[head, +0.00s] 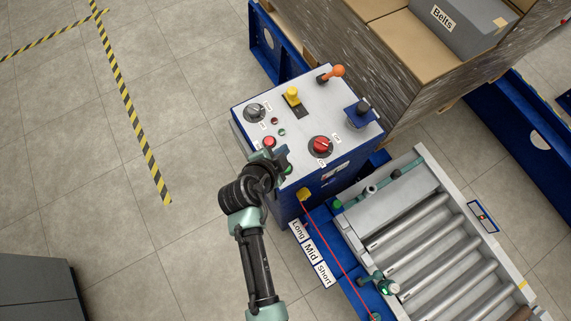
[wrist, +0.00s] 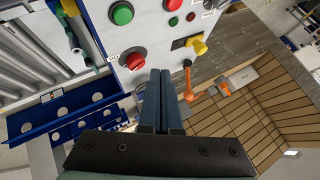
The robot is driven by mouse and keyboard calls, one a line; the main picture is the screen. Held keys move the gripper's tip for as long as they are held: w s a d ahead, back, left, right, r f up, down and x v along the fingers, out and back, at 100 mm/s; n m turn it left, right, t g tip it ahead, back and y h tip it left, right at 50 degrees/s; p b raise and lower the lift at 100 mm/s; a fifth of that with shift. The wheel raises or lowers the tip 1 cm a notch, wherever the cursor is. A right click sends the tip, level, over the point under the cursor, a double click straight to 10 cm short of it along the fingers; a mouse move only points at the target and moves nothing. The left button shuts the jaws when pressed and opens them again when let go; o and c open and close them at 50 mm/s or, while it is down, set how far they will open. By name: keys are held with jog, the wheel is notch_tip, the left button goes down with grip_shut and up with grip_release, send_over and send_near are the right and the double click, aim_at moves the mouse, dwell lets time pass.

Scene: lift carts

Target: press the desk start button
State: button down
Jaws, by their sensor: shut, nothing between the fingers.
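The desk (head: 298,106) is a blue cabinet with a light grey sloping top full of controls. My gripper (head: 283,156) is at the desk's near edge in the head view, close to a red button (head: 268,141). In the wrist view a green button (wrist: 122,13) and the red button (wrist: 173,5) show at the top, above my fingers. My gripper's fingers (wrist: 161,73) are shut together and empty there, with the tips beside a red knob (wrist: 134,60). In the head view my gripper mostly covers the green button. I cannot tell whether the fingers touch the panel.
Also on the desk are a red rotary knob (head: 320,146), a yellow control (head: 292,95), a dark dial (head: 254,112) and an orange-tipped lever (head: 336,71). A roller conveyor (head: 420,235) stands right. A crate (head: 385,80) stands behind. Tiled floor left is open.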

notch_tip(320, 180, down, 8)
jog(key=b, duration=0.6)
jog(key=shift+f+b, duration=0.2)
jog(key=shift+b, duration=0.1)
jog(key=shift+f, duration=0.2)
dwell(1.4)
jog(key=shift+f+b, duration=0.45)
jog(key=shift+b, duration=0.35)
jog(key=shift+f+b, duration=0.4)
jog(key=shift+b, duration=0.05)
jog(key=shift+r, duration=0.15)
dwell(0.5)
jog(key=shift+r+p, duration=0.55)
jog(key=shift+r, duration=0.15)
